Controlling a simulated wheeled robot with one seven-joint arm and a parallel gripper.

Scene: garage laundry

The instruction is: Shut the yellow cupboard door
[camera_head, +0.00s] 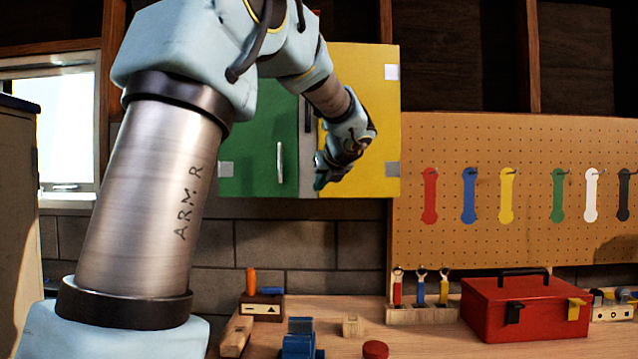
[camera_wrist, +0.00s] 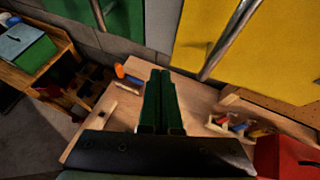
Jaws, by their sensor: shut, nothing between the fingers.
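The yellow cupboard door (camera_head: 375,110) is the right-hand door of a wall cupboard, with pale hinge plates on its right side. A grey strip shows between it and the green door (camera_head: 245,135). I cannot tell from this angle whether it stands slightly ajar. My gripper (camera_head: 321,180) is in front of the yellow door's lower left part and hides some of it. In the wrist view the yellow door (camera_wrist: 275,55) fills the upper right, with a long metal handle (camera_wrist: 232,38). My gripper's green fingers (camera_wrist: 160,75) are together and empty, apart from the door in that picture.
A pegboard (camera_head: 460,140) with coloured tool shapes is right of the cupboard. A window (camera_head: 75,120) is at the left.

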